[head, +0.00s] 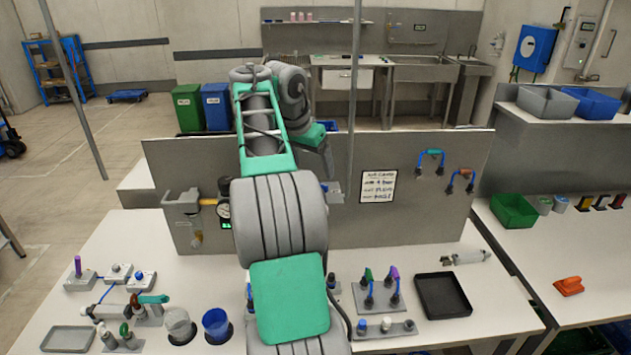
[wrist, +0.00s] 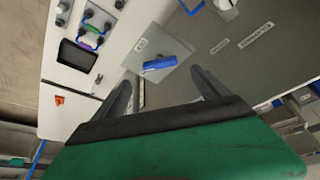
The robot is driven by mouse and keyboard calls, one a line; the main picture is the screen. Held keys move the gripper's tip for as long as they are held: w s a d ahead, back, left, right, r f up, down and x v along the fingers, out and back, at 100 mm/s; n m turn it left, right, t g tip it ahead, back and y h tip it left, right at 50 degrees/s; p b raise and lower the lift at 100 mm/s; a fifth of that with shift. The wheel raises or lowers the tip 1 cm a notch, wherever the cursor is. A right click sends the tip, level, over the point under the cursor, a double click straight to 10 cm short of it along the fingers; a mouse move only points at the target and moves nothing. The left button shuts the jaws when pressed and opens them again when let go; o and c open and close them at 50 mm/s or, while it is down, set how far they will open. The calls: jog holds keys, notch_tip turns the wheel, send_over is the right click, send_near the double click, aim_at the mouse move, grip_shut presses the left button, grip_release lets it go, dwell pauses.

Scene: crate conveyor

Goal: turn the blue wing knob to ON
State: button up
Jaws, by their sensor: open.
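The blue wing knob (wrist: 160,63) is on a square grey plate (wrist: 172,44) in the wrist view. Its wing lies nearly level in that picture, its right end slightly higher. A small white label is on the plate above its left end; I cannot read it. My gripper (wrist: 160,78) is open and empty, its two dark fingers spread to either side of the knob, which shows between and beyond the tips. I see no contact. In the head view my gripper (head: 328,160) is at the upright panel, and my arm hides most of the knob and its plate.
The upright grey panel (head: 420,205) also carries a gauge (head: 224,210), a white notice (head: 377,187) and coloured handles (head: 431,155). A black tray (head: 443,296) and several small fixtures stand on the white bench below.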

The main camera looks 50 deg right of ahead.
jog(key=b+x, duration=0.3)
jog(key=x, duration=0.3)
jog(key=shift+f, duration=0.35)
jog(key=shift+d, duration=0.1)
jog(key=shift+c, duration=0.3)
jog(key=c, duration=1.3)
